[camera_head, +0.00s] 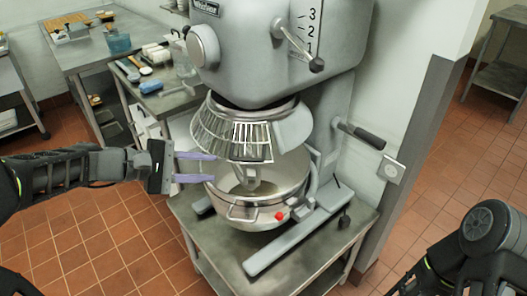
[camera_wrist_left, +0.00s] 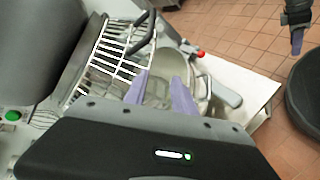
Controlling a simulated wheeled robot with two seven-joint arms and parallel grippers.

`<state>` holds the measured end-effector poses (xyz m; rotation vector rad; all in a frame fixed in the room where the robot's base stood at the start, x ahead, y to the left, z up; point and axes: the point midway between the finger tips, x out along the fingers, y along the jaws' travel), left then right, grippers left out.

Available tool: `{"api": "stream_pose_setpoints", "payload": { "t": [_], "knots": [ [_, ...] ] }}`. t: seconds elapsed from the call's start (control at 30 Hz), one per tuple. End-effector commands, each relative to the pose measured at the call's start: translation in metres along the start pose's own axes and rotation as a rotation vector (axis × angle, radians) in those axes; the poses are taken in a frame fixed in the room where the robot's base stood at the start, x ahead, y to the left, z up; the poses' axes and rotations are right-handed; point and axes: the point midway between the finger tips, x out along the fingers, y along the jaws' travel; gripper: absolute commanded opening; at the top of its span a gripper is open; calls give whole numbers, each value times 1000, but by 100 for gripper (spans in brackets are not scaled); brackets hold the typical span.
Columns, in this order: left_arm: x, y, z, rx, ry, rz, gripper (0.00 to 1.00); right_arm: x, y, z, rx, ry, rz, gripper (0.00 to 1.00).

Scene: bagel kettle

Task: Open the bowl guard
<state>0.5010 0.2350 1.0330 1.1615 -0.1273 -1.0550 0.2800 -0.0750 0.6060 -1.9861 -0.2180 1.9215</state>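The bowl guard (camera_head: 232,133) is a silver wire cage below the mixer head, with its wires across the front above the steel bowl (camera_head: 290,187). In the left wrist view the guard (camera_wrist_left: 112,58) is at upper left, with a dark curved bar at its edge. My left gripper (camera_head: 208,167) is left of the guard and bowl, its two purple fingers apart and empty. In the left wrist view these fingers (camera_wrist_left: 163,92) point toward the guard and bowl. A purple tip of my right gripper (camera_wrist_left: 297,42) shows at upper right; its opening is unclear.
The grey mixer (camera_head: 270,50) stands on a low steel table (camera_head: 210,235) against a wall. A lever (camera_head: 300,48) and a dark handle (camera_head: 362,135) stick out on its right. A cluttered counter (camera_head: 85,52) is behind left. The tiled floor in front is clear.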

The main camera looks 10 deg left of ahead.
Motion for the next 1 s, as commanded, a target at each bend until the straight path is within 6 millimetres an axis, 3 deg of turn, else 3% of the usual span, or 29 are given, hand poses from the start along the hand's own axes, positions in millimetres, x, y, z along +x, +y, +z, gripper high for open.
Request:
{"api": "stream_pose_setpoints", "payload": {
  "t": [0.1,0.2,0.67,1.0],
  "knots": [
    [-5,21,34,-25,-151,67,32,0,0,0,-1,-1,0,54],
    [-8,25,51,-34,-222,83,32,0,0,1,-1,-1,0,54],
    [-4,24,57,-36,-242,78,32,0,0,0,-1,-1,0,54],
    [40,28,69,-37,-244,77,32,-8,-3,0,-1,-2,0,54]
  ]
}}
